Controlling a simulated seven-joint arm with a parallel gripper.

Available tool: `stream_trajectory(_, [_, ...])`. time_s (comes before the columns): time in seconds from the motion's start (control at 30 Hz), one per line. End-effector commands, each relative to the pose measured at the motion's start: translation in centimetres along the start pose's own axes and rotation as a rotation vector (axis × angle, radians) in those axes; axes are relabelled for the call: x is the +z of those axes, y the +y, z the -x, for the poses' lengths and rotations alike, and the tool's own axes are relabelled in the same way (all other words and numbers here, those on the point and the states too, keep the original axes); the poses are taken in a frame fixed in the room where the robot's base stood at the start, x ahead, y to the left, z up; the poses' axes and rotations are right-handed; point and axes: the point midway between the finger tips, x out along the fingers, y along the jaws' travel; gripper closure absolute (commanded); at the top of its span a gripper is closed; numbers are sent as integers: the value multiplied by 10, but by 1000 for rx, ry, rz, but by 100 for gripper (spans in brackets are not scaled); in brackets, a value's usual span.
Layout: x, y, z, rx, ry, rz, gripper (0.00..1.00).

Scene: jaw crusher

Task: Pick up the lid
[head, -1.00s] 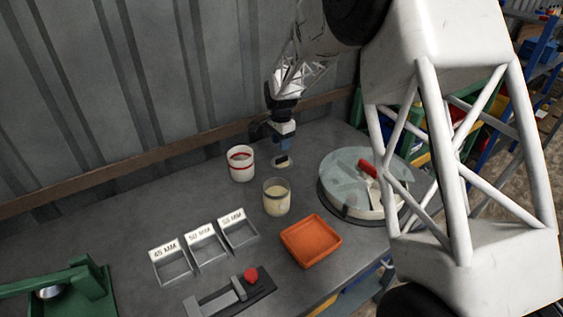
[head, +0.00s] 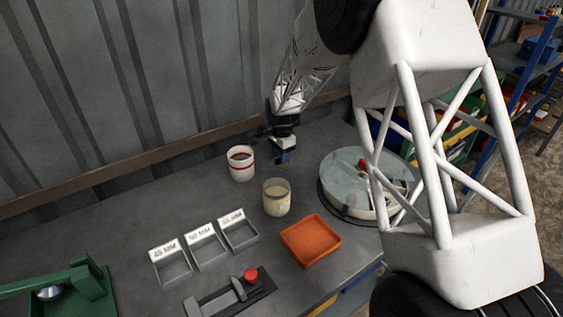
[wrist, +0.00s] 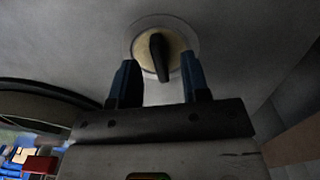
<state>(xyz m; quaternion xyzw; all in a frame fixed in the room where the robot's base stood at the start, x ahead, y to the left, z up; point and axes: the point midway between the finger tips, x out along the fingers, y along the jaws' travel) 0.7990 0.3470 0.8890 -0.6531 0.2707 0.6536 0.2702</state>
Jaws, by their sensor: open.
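The lid is a pale round disc with a clear rim and a dark bar handle, lying on the bench in the wrist view (wrist: 142,52). In the head view my gripper (head: 283,158) covers most or all of it, beside the wall and behind the glass jar (head: 277,198) of beige contents. In the wrist view the two blue fingers of my gripper (wrist: 159,62) are open, one on each side of the dark handle. The handle appears between them with gaps showing. I cannot tell how high the fingertips are above the lid.
A white cup with a red band (head: 241,164) stands left of my gripper. A round pan (head: 345,190) with a red-handled tool is at right, partly behind my arm. An orange tray (head: 310,240), labelled bins (head: 207,248) and a green device (head: 75,288) are nearer. The corrugated wall is close behind.

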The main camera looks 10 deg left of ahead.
Motion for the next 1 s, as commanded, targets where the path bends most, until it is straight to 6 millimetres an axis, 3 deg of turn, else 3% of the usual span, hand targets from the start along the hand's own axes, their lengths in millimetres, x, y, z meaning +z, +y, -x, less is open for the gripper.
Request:
stream_trajectory(0.2, [0,0,-13,-1,0,0,57])
stream_trajectory(0.73, [0,0,-13,-1,0,0,57])
stream_trajectory(1.0, [0,0,-13,-1,0,0,99])
